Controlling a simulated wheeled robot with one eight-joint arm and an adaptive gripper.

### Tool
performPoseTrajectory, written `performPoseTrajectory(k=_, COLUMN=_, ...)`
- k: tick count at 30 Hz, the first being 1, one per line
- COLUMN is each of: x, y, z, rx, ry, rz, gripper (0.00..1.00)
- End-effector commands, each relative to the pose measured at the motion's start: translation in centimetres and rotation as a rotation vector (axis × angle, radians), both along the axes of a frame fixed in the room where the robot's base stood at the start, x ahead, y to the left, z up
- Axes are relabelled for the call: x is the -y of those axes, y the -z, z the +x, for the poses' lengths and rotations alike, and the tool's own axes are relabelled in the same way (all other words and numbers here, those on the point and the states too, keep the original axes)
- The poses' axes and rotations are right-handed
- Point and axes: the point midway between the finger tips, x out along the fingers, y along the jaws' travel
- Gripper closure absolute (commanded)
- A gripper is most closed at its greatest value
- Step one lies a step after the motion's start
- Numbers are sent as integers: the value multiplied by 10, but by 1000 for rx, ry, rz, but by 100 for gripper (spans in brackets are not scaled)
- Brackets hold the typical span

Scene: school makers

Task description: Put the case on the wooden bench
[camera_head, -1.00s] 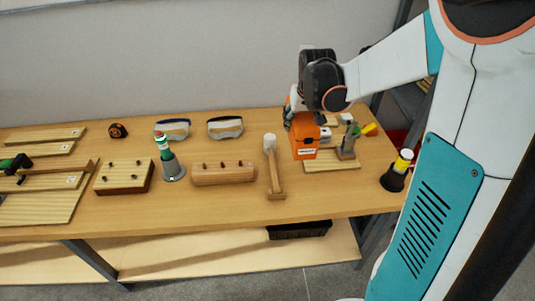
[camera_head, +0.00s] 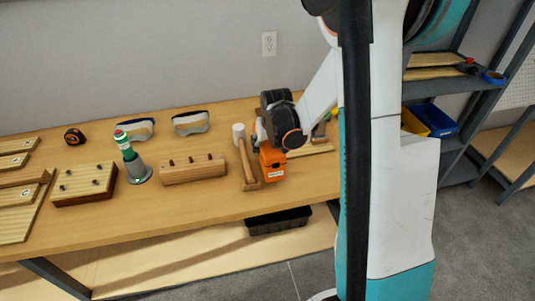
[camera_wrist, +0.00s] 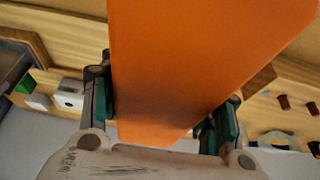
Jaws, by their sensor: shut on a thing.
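The orange case (camera_head: 272,165) has a white label on its front face. It hangs from my gripper (camera_head: 262,135) over the wooden bench (camera_head: 210,220), just right of the mallet (camera_head: 248,165). The head view does not show clearly whether its underside touches the bench top. In the wrist view the case (camera_wrist: 200,60) fills the middle, with the fingers of my gripper (camera_wrist: 162,112) shut on its two sides. My arm's dark wrist hides part of the case's top in the head view.
A wooden block with pegs (camera_head: 193,169), a grey holder with a green-handled tool (camera_head: 137,170), goggles (camera_head: 191,122) and a tape measure (camera_head: 75,137) stand to the left. A light board (camera_head: 312,149) lies to the right. The bench's front strip is clear.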

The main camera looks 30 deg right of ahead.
Motion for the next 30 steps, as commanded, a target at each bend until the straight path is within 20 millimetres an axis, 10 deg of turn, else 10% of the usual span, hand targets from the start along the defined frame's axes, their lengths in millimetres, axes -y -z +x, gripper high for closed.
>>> performPoseTrajectory(k=18, x=0, y=35, z=0, rx=0, ry=0, rz=0, gripper=87)
performPoseTrajectory(k=19, x=0, y=35, z=0, rx=0, ry=0, rz=0, gripper=37)
performPoseTrajectory(k=21, x=0, y=34, z=0, rx=0, ry=0, rz=0, gripper=24)
performPoseTrajectory(k=30, x=0, y=34, z=0, rx=0, ry=0, rz=0, gripper=24)
